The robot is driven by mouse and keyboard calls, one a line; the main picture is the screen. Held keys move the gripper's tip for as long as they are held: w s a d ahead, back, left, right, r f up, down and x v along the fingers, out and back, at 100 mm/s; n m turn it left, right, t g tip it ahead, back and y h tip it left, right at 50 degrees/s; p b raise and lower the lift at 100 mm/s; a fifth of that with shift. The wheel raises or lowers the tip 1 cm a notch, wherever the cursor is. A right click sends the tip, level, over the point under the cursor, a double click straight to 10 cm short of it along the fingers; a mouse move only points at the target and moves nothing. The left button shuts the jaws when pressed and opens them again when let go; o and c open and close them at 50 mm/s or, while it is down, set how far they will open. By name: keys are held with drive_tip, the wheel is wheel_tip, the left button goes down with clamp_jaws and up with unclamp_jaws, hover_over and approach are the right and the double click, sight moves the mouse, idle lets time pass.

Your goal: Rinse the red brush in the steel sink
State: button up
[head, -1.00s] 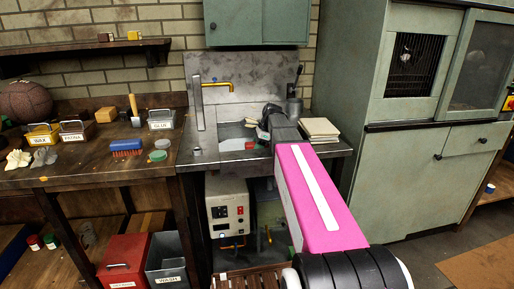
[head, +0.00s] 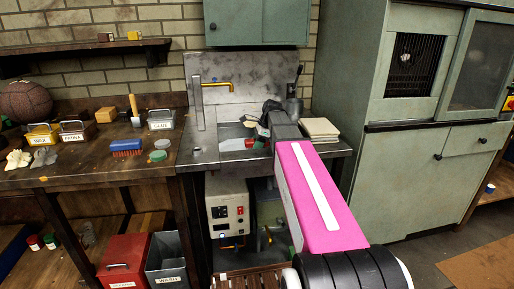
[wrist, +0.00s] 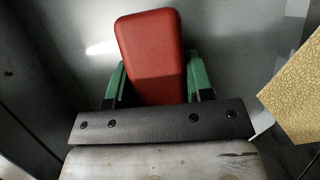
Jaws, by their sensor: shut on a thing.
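The red brush (wrist: 152,50) sits between the two green fingers of my gripper (wrist: 154,82) in the wrist view. Its smooth red back faces the camera, and its bristles are hidden. My gripper is shut on it. In the head view a small red part of the brush (head: 249,142) shows low at the steel sink (head: 228,131), beside my arm. My wrist and arm hide much of the sink's right side. The brass tap (head: 217,84) stands out from the steel backsplash, above and left of the brush. I cannot tell whether water runs or whether the brush touches the basin.
A stack of pale sheets (head: 320,128) lies right of my arm, near a metal mug (head: 292,104). A tall green cabinet (head: 400,170) bounds the right side.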

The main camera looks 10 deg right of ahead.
drive_tip(key=shift+r, duration=5.8)
drive_tip(key=shift+r, duration=0.1)
wheel_tip(320, 180, up, 4)
drive_tip(key=shift+f, duration=0.1)
